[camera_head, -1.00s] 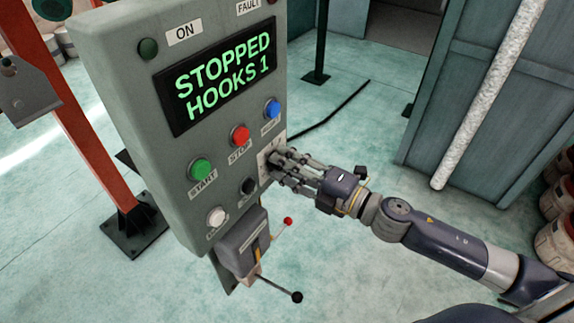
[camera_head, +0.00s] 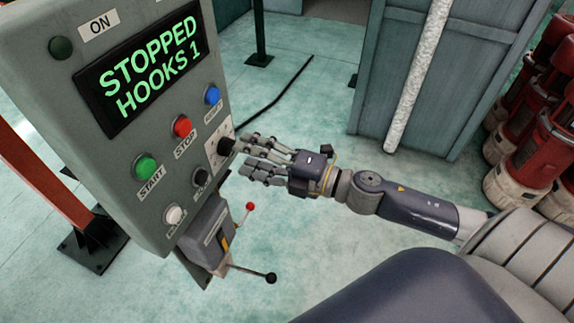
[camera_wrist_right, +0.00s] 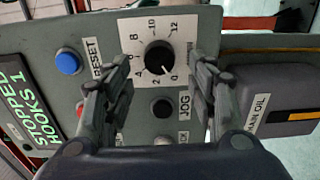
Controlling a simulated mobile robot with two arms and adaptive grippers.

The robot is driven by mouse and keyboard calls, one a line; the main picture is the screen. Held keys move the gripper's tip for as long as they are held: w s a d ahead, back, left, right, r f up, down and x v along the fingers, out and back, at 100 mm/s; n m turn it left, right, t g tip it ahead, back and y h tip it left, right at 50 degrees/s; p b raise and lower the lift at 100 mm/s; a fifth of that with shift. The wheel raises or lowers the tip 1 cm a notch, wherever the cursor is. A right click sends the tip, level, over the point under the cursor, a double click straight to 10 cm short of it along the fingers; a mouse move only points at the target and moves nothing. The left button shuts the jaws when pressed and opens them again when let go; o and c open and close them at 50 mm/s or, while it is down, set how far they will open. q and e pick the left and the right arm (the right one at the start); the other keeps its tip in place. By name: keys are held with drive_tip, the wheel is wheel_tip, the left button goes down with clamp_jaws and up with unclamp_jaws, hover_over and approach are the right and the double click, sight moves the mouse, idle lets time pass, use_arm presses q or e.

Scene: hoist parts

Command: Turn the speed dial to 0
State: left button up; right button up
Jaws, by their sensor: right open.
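The speed dial (camera_head: 226,146) is a black round knob on a white scale plate at the right edge of the grey control panel. In the right wrist view the dial (camera_wrist_right: 158,57) shows face-on, with numbers from 0 to 12 around it. A small pale mark on the knob's lower side points near the 0 and 2; I cannot tell exactly which. My right gripper (camera_head: 243,160) is open, its fingertips just off the knob. In the wrist view its fingers (camera_wrist_right: 160,66) stand left and right of the dial, apart from it. My left gripper is out of view.
The panel (camera_head: 120,175) bears a screen (camera_head: 140,70) reading "STOPPED HOOKS 1". A red stop button (camera_head: 182,127), blue reset button (camera_head: 212,95) and black jog button (camera_head: 201,177) sit close to the dial. Levers (camera_head: 250,272) stick out below.

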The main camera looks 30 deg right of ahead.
drive_tip(key=v, duration=0.8)
drive_tip(key=shift+s+d, duration=0.15)
drive_tip(key=shift+s, duration=0.05)
idle(0.4)
